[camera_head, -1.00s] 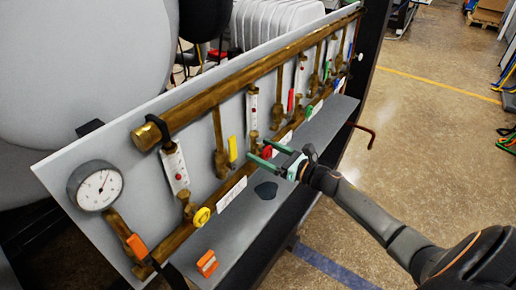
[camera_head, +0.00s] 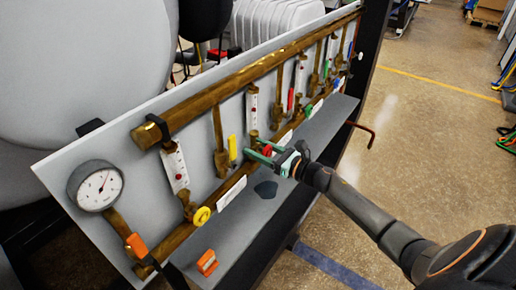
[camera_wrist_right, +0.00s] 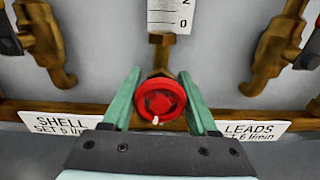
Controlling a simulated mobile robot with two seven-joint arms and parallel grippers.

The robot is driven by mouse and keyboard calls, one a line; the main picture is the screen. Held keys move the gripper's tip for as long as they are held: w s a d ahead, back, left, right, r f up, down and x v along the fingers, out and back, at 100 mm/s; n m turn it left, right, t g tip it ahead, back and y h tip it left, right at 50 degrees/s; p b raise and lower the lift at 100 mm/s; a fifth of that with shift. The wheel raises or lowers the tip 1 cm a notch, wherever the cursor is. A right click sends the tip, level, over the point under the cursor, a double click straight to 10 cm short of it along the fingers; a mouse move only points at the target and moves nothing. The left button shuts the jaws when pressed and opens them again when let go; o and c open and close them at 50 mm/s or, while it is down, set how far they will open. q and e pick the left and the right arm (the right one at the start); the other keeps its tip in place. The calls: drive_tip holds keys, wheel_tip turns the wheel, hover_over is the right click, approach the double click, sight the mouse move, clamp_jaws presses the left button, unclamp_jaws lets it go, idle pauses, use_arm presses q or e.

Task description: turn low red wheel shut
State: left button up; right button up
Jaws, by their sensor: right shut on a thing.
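The low red wheel (camera_wrist_right: 161,100) sits on a brass valve under a white flow tube, between the SHELL and LEADS labels. It also shows in the head view (camera_head: 267,149), partly covered by the gripper. A small pale mark is on its lower rim. My right gripper (camera_head: 256,148) has its green fingers on either side of the wheel, shut on it. In the right wrist view the left finger (camera_wrist_right: 124,100) and right finger (camera_wrist_right: 198,103) flank the rim. My left gripper is not in view.
A yellow wheel (camera_head: 202,216) and a round gauge (camera_head: 96,185) are at the panel's left. A yellow lever (camera_head: 232,147) is near the gripper. The SHELL label (camera_wrist_right: 62,122) and LEADS label (camera_wrist_right: 254,130) flank the red wheel. An orange block (camera_head: 207,262) lies on the ledge.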

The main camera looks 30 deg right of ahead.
drive_tip(key=c, duration=0.6)
drive_tip(key=shift+o, duration=0.2)
